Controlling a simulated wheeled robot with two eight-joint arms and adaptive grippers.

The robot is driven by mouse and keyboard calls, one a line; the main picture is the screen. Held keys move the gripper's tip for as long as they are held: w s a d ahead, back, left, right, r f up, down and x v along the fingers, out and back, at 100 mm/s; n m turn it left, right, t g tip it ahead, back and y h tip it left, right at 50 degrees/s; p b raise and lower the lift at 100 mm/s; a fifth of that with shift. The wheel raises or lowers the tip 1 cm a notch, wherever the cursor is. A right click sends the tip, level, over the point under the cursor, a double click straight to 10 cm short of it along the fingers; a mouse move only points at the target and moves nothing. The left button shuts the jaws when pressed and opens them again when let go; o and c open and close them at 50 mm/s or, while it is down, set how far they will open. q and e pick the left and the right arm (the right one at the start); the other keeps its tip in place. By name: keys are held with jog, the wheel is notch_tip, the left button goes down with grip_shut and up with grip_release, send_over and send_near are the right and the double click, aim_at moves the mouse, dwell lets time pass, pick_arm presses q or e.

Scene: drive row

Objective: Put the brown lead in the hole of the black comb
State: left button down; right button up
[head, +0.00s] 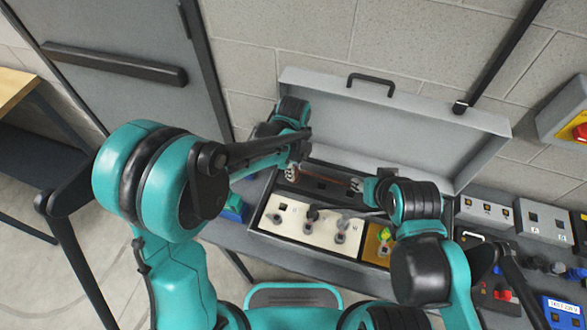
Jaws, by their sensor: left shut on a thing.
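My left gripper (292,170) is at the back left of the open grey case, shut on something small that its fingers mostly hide. A thin brown strand, which looks like the brown lead (328,176), runs from beside it toward my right gripper (357,186). My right gripper is low over the middle of the case; its fingers are too small to read. A dark panel (318,187) lies under the strand. I cannot tell whether it is the black comb, and I see no clear hole.
The case lid (400,125) stands open behind. A cream panel with knobs (275,213) and a yellow panel (372,248) lie in front. Grey boxes (487,213) stand at right, with a red button (580,132) beyond.

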pick_arm(q)
jog(key=shift+f, duration=0.3)
jog(key=c, duration=1.3)
grip_release()
jog(key=shift+r, duration=0.1)
notch_tip(320, 180, up, 12)
